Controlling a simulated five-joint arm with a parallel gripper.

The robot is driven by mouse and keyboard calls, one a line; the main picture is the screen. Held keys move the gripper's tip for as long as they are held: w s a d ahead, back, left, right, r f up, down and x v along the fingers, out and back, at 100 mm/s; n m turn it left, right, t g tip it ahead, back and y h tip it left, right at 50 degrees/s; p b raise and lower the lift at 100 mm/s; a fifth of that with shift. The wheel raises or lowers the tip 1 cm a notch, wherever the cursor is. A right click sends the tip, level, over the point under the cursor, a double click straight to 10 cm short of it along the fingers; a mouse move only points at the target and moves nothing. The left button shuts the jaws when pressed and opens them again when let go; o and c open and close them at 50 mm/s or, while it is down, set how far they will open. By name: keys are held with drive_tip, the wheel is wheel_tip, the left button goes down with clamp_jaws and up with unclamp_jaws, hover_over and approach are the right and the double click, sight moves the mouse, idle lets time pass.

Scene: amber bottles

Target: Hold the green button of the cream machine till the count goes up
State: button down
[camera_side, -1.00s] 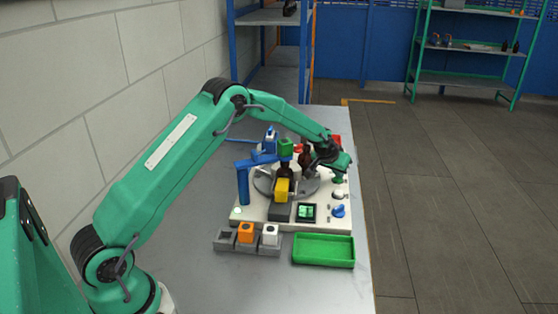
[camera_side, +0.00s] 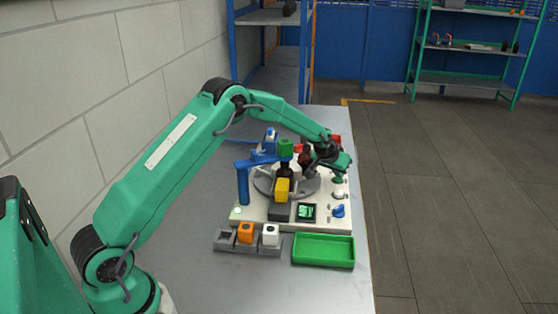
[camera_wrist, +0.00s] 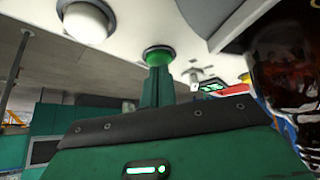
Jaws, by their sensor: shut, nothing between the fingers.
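The cream machine (camera_side: 320,221) stands on the grey table. Its green button (camera_wrist: 158,53) shows in the wrist view, with a dark rim, beside a white dome. My gripper (camera_wrist: 157,72) is shut and empty, and its green fingertips reach up to the button and appear to touch it. They cover part of the button, so I cannot tell how far it is pressed. In the side view my gripper (camera_side: 339,174) is at the machine's right edge. The small screen (camera_side: 306,212) is lit green, but its count is too small to read.
A dark amber bottle (camera_wrist: 290,65) is close on the right in the wrist view. A white dome (camera_side: 339,194) and a blue knob (camera_side: 338,211) sit in front of my gripper. A green tray (camera_side: 323,262) and grey holders with orange and white blocks (camera_side: 246,233) stand in front.

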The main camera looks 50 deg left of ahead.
sight(336, 180)
drive_tip(key=shift+r, duration=3.55)
drive_tip(key=s+d+r+m, duration=0.1)
drive_tip(key=s+d+r, duration=0.2)
drive_tip(key=s+r, duration=0.6)
drive_tip(key=s+d+r, duration=0.3)
drive_tip(key=s+r, duration=0.4)
drive_tip(key=s, duration=0.5)
drive_tip(key=s+d+f+m, duration=0.1)
drive_tip(key=s, duration=1.1)
drive_tip(key=s+d+f+g+h, duration=0.1)
drive_tip(key=s+d, duration=0.1)
drive_tip(key=s, duration=1)
drive_tip(key=shift+s+m, duration=0.3)
drive_tip(key=shift+m, duration=0.1)
